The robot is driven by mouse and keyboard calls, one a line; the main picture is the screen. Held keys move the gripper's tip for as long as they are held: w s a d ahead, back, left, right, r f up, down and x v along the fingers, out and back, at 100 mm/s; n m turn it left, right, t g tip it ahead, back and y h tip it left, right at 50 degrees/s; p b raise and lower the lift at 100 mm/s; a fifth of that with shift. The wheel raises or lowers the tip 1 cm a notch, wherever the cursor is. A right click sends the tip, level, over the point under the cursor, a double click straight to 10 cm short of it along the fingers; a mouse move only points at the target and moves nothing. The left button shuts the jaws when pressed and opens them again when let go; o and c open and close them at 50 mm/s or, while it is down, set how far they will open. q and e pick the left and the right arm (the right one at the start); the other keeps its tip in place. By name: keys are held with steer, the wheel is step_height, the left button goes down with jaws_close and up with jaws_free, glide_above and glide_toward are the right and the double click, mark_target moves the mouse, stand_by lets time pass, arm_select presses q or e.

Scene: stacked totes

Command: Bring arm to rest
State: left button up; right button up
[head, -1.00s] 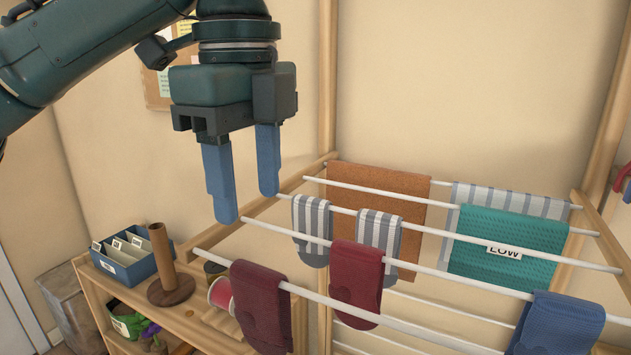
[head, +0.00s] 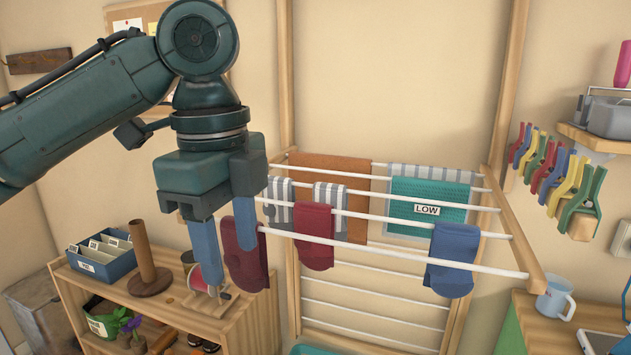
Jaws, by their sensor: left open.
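My left gripper (head: 224,252) comes in from the left and hangs with its two blue fingers pointing down. It is open, with a gap between the fingers and nothing held. It shows in front of the left end of the drying rack (head: 398,257) and partly covers a dark red sock (head: 258,262) there. Whether the fingers touch the sock I cannot tell. My right gripper is not in view.
On the rack hang a red sock (head: 314,236), a blue sock (head: 452,260), striped socks (head: 328,199) and a teal cloth (head: 405,206). A wooden shelf (head: 165,312) at left holds a blue file box (head: 103,256). Clothespins (head: 580,196) hang at right; a mug (head: 555,298) stands below.

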arm_select(q)
steer(key=s+d+f+n+t+h, duration=0.1)
steer(key=d+f+n+h, duration=0.25)
steer(key=f, duration=0.85)
steer(key=d+f+n+h, duration=0.2)
steer(key=d+f+n, duration=0.15)
steer(key=f, duration=0.75)
steer(key=s+a+f+n+t+y, duration=0.1)
steer(key=s+a+f+n+y, duration=0.2)
steer(key=s+a+f+n, duration=0.45)
steer(key=s+a+f+n+t+y, duration=0.25)
steer(key=s+a+f+n, duration=0.35)
steer(key=a+f, duration=0.4)
steer(key=w+d+f+t+h, duration=0.1)
steer(key=w+d+f+t, duration=0.1)
steer(key=f, duration=0.2)
steer(key=w+d+f+m+t+h, duration=0.1)
steer(key=w+d+f+t, duration=0.1)
steer(key=f, duration=0.3)
steer(key=shift+w+t, duration=0.15)
steer(key=shift+t, duration=0.6)
